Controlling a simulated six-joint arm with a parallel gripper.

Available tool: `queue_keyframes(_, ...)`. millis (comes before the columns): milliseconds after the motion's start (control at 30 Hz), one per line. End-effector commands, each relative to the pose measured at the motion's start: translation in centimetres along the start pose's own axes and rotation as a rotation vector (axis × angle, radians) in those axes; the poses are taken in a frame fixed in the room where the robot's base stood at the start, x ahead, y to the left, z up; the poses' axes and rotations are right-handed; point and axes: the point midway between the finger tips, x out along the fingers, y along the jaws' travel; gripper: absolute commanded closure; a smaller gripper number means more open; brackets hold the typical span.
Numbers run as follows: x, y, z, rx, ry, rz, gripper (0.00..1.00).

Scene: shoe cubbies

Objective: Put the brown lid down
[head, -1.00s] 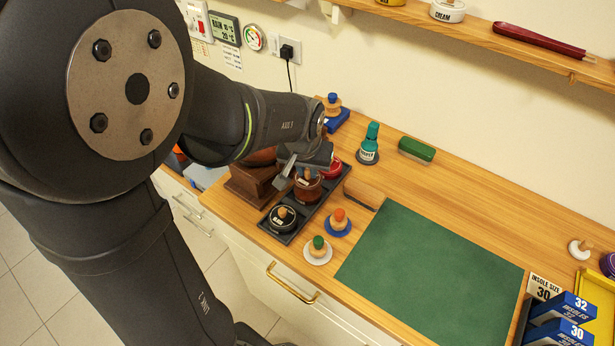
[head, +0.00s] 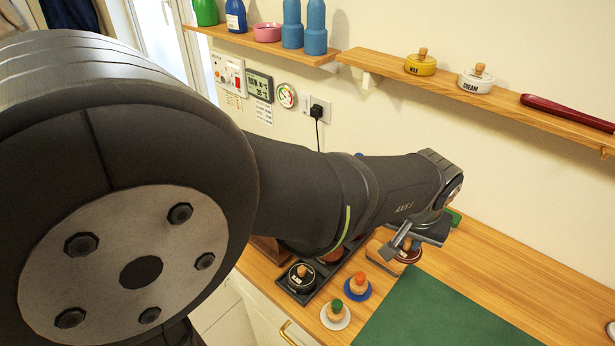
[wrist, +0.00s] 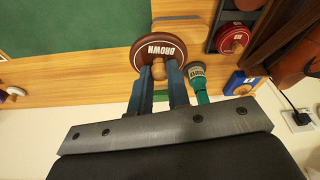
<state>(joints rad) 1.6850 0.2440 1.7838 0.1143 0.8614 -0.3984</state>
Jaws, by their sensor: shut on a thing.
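The brown lid (wrist: 148,48) is a round reddish-brown disc with a pale rim, lettered BROWN, with a wooden knob (wrist: 158,70). My gripper (wrist: 159,76) is shut on the knob in the wrist view. In the head view my gripper (head: 399,241) is right of the dark tray (head: 316,291), and part of the brown lid (head: 411,256) shows beneath it. The lid appears held above the counter near the green mat (head: 450,312); its exact height is hard to tell. A brown pot (head: 331,257) in the tray is mostly hidden by my arm.
A black tin (head: 301,278) sits in the tray. The counter right of my gripper (head: 510,270) is clear.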

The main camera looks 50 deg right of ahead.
Motion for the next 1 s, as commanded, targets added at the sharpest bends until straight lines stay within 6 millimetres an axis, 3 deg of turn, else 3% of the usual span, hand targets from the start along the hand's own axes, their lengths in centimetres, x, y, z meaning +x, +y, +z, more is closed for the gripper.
queue_keyframes(33, 0.6, 1.6, -0.8, 0.036, -0.002, 0.01, 1.0)
queue_keyframes(200, 2.0, 5.9, -2.9, 0.135, -0.001, 0.039, 1.0)
queue_keyframes(400, 3.0, 8.4, -3.9, 0.194, 0.001, 0.055, 1.0)
queue_keyframes(533, 4.4, 7.5, -4.8, 0.197, -0.001, 0.056, 1.0)
queue_keyframes(800, 9.0, 2.9, -7.8, 0.195, -0.002, 0.056, 1.0)
queue_keyframes(1000, 11.3, 0.6, -9.3, 0.199, 0.001, 0.057, 1.0)
